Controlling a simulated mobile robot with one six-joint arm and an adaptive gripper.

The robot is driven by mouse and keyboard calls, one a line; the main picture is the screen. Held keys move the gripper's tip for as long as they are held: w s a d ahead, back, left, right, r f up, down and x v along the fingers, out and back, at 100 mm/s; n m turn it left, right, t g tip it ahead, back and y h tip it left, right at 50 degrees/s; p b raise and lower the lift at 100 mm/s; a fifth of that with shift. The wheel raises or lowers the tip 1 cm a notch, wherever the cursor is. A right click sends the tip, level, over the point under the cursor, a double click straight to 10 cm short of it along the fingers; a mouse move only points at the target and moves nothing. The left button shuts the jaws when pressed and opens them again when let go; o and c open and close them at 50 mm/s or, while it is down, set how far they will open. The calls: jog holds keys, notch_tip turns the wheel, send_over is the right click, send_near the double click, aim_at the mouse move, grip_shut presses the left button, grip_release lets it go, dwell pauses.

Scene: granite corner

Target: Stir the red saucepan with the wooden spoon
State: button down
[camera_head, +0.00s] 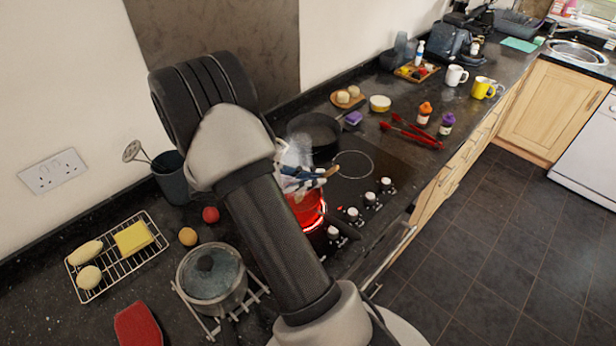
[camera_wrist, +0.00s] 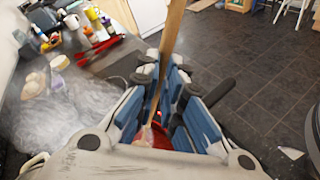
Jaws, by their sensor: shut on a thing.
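The red saucepan (camera_head: 308,212) stands on the near left part of the black hob, partly hidden by my arm and gripper. Its dark handle points toward the front right. In the wrist view a red patch of the saucepan (camera_wrist: 155,137) shows between the fingers. My gripper (camera_head: 303,180) is over the saucepan, shut on the wooden spoon (camera_head: 331,171). In the wrist view the pale handle of the spoon (camera_wrist: 172,30) runs between the blue finger pads down toward the saucepan. The spoon's lower end is hidden. Whitish steam hangs around the gripper.
A black frying pan (camera_head: 314,133) sits behind on the hob. Knobs (camera_head: 370,198) line the hob's front right. A lidded grey pot (camera_head: 212,275) stands on a trivet at the near left.

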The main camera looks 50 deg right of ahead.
jog(key=s+r+p, duration=0.3)
jog(key=r+p, duration=0.4)
jog(key=r, duration=0.3)
jog(key=shift+s+a+r, duration=0.2)
jog(key=shift+r, duration=0.1)
dwell(0.7)
